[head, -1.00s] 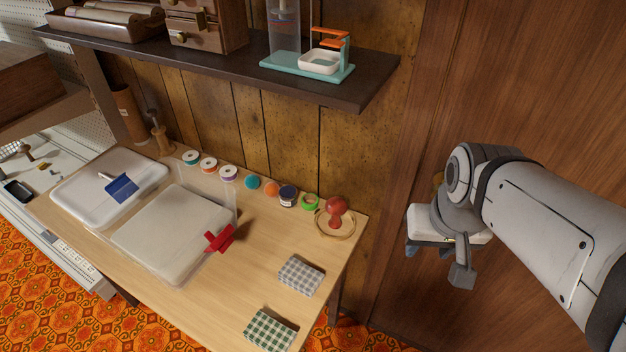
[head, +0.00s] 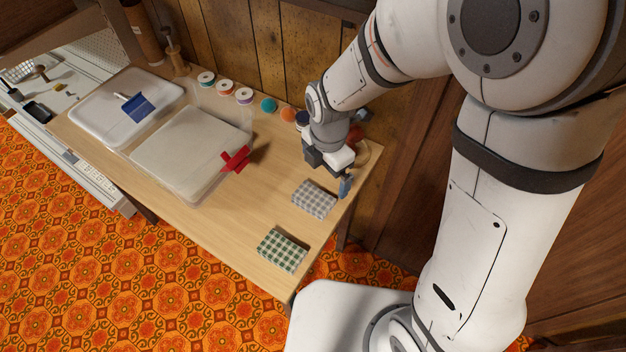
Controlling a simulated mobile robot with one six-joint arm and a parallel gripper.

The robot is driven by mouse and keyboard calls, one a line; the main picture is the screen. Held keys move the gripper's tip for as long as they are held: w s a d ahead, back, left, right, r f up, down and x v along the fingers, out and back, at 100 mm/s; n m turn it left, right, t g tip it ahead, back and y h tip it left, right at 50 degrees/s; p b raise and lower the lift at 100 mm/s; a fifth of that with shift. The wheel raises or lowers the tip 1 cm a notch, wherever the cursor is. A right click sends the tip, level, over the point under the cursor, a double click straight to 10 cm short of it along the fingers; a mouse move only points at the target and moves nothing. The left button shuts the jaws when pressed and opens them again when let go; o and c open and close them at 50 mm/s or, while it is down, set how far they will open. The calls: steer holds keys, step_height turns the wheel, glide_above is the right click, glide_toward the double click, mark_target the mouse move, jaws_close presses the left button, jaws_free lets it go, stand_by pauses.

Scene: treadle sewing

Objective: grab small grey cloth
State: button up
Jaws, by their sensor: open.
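The small grey checked cloth (head: 314,200) lies folded on the wooden table near its right end. A green checked cloth (head: 282,251) lies apart from it, closer to the table's front corner. My gripper (head: 330,180) is above the table, just behind and above the grey cloth in the head view. It points down, and its jaws are open and empty. The gripper does not appear to touch the cloth; the exact height is hard to tell. My arm hides part of the table's back right corner.
Several thread spools (head: 225,87) line the back edge by the wall. A red stamp (head: 356,134) is partly hidden behind my gripper. Bare table lies left of the cloths.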

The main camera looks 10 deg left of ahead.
mark_target(314, 195)
steer(key=a+f+n, duration=0.2)
steer(key=shift+s+a+n, duration=0.15)
steer(key=shift+s+n, duration=0.15)
steer(key=shift+a+f+n, duration=0.15)
steer(key=shift+f+n, duration=0.15)
steer(key=shift+f, duration=0.05)
step_height(314, 195, down, 8)
steer(key=shift+r, duration=0.2)
steer(key=c, duration=0.7)
